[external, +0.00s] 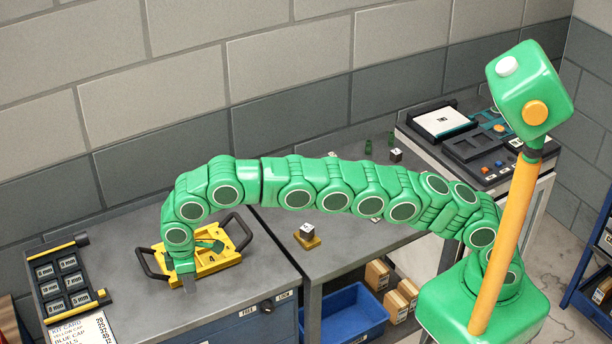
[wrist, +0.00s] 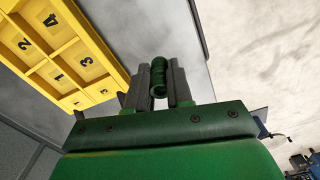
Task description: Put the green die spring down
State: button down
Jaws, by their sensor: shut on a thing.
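The green die spring (wrist: 158,78) is between the two grey fingers of my gripper (wrist: 157,84) in the wrist view. My gripper is shut on it. In the external view my gripper (external: 187,283) points down at the front edge of the yellow tray (external: 222,262), low over the grey bench. The spring cannot be made out there. The yellow tray has black handles and, in the wrist view (wrist: 112,78), numbered compartments. The spring is beside the tray there, over bare grey bench top. I cannot tell whether it touches the bench.
A black rack of labelled slots (external: 68,282) and a kit card (external: 82,330) lie left of the tray. A dark block on a yellow base (external: 307,236) stands on the bench to the right. Bare bench (external: 262,270) lies between. A blue bin (external: 350,316) is below.

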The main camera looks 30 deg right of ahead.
aim_at(189, 302)
jog(key=shift+w+a+f, duration=0.1)
jog(key=shift+a+f, duration=0.15)
jog(key=shift+f, duration=0.1)
jog(key=shift+a+f, duration=0.1)
jog(key=shift+w+a+f, duration=0.2)
jog(key=shift+f, duration=1.6)
jog(key=shift+f, duration=0.15)
jog(key=c, duration=1)
grip_release()
